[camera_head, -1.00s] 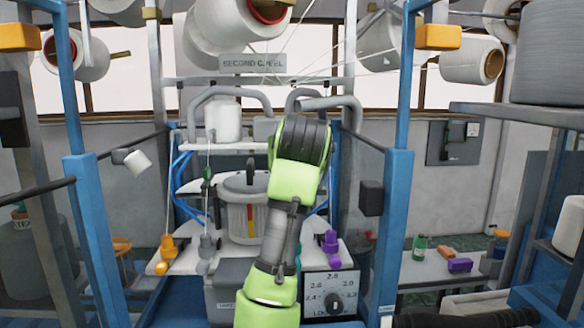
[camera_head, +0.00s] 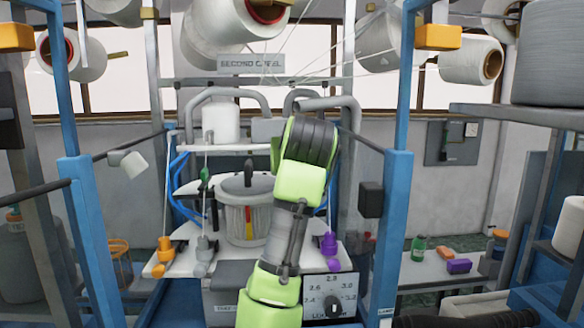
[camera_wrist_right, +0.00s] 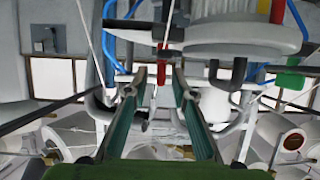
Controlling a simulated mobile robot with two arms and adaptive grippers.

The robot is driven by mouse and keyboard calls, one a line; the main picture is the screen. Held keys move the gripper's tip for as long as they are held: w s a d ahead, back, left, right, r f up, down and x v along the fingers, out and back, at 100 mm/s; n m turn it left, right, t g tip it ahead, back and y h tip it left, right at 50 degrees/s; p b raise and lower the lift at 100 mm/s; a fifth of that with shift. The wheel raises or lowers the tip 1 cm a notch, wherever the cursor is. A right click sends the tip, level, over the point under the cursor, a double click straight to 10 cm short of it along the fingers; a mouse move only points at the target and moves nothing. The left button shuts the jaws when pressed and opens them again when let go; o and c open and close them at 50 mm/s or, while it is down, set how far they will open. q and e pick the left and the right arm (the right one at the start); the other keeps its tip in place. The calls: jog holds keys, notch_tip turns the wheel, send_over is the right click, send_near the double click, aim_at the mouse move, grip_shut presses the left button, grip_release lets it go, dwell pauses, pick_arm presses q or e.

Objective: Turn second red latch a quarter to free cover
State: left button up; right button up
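The grey pot-like housing (camera_head: 235,222) with a red and yellow stripe stands on the white bench in the head view. Its dark-knobbed cover (camera_head: 243,185) is on top. The right wrist view is upside down; it shows the ribbed housing (camera_wrist_right: 230,18) and the cover's rim (camera_wrist_right: 250,48). A red latch (camera_wrist_right: 161,68) sticks out beside the rim, between the fingertips of my right gripper (camera_wrist_right: 160,78). The fingers are apart, with gaps visible on both sides of the latch. In the head view my green right arm hides the hand and this latch. My left gripper is not in view.
A dial panel (camera_head: 318,288) is in front. Blue posts (camera_head: 390,220) flank the bench. Grey bent pipes (camera_head: 230,95) and thin yarns run behind and above.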

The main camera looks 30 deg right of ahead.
jog(key=shift+s+a, duration=0.1)
jog(key=shift+s, duration=0.05)
jog(key=v, duration=1.1)
jog(key=shift+s+r, duration=0.2)
jog(key=shift+s, duration=0.05)
jog(key=shift+a+f, duration=0.1)
jog(key=shift+a, duration=0.05)
